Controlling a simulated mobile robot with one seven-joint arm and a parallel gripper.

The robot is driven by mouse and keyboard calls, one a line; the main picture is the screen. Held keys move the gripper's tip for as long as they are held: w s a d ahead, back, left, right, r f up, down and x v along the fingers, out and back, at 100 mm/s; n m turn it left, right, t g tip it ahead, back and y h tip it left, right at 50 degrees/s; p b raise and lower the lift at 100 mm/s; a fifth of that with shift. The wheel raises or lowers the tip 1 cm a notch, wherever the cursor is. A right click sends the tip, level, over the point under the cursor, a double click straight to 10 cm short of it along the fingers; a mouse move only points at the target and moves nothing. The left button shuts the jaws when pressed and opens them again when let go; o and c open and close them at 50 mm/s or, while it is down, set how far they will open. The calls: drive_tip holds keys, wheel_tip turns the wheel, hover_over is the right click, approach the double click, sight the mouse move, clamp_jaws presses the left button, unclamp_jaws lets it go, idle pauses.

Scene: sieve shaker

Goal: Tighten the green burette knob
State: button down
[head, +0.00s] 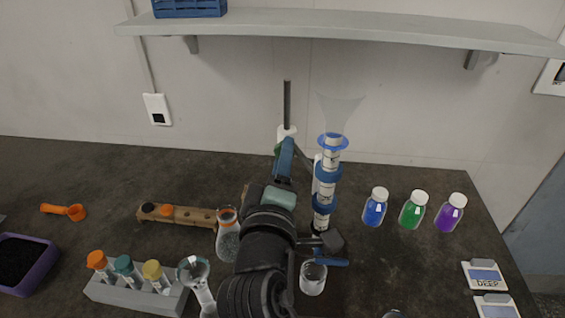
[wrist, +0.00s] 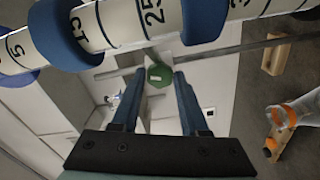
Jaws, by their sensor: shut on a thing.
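The green burette knob (wrist: 159,74) sits between the tips of my gripper's two blue fingers (wrist: 160,80) in the wrist view. My gripper is shut on it. In the head view my gripper (head: 284,160) reaches to the base of a dark upright rod, left of the burette, and mostly hides the knob. The burette (head: 326,185) stands upright with blue collars and a clear funnel on top. Its graduated tube (wrist: 125,20) crosses the top of the wrist view, near the fingers.
A clear beaker (head: 313,278) stands below the burette, close to my arm. A flask (head: 228,240) and a wooden rack (head: 180,215) are left of my arm. Blue, green and purple bottles (head: 412,210) stand at the right. A shelf (head: 350,27) spans the wall above.

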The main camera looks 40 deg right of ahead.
drive_tip(key=shift+m+b, duration=0.45)
drive_tip(key=shift+m, duration=0.65)
drive_tip(key=shift+c, duration=2.2)
unclamp_jaws()
drive_tip(key=v, duration=1.3)
